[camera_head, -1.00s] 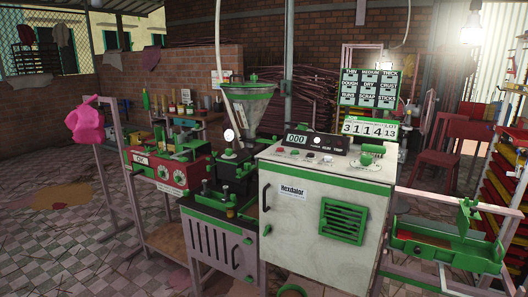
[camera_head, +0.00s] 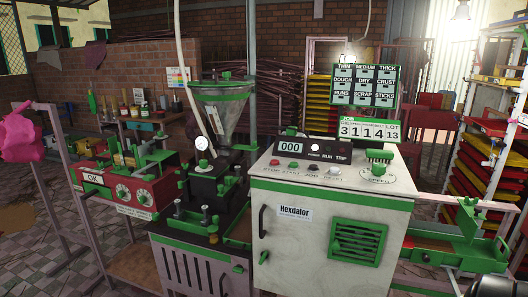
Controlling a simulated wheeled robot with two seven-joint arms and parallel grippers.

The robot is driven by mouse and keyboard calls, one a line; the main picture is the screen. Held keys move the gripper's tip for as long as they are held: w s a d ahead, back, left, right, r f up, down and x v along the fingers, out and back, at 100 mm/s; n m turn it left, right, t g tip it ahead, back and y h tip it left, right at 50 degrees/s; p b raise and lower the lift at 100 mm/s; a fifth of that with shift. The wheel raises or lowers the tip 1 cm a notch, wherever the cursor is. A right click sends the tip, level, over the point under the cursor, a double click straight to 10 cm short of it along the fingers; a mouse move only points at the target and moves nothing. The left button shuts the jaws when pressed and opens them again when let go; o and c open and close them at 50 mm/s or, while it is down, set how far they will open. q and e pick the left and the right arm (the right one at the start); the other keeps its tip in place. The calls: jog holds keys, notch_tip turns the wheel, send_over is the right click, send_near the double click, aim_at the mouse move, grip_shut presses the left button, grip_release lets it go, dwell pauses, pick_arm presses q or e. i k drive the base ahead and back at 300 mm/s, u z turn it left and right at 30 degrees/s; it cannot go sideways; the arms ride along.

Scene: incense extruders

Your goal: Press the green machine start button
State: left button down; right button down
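The machine is a white cabinet (camera_head: 300,238) with green trim and a "Hexdalor" label, standing in the middle of the head view. On its sloped top panel is a row of small buttons. The green start button (camera_head: 293,165) sits just right of the red stop button (camera_head: 275,162), above small lettering that seems to read START. A dark button (camera_head: 312,169) and a pale button (camera_head: 335,173) follow to its right. Neither of my grippers is in view. Nothing covers the button.
A counter box (camera_head: 313,150) reading 000 stands behind the buttons, and a green speed knob (camera_head: 379,170) is to the right. A hopper (camera_head: 221,110) rises left of the cabinet. A red OK unit (camera_head: 125,187) is further left. A green-topped bench (camera_head: 440,246) stands right.

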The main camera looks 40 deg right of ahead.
aim_at(293, 164)
jog(key=i, duration=1.9)
jog(key=z, duration=2.7)
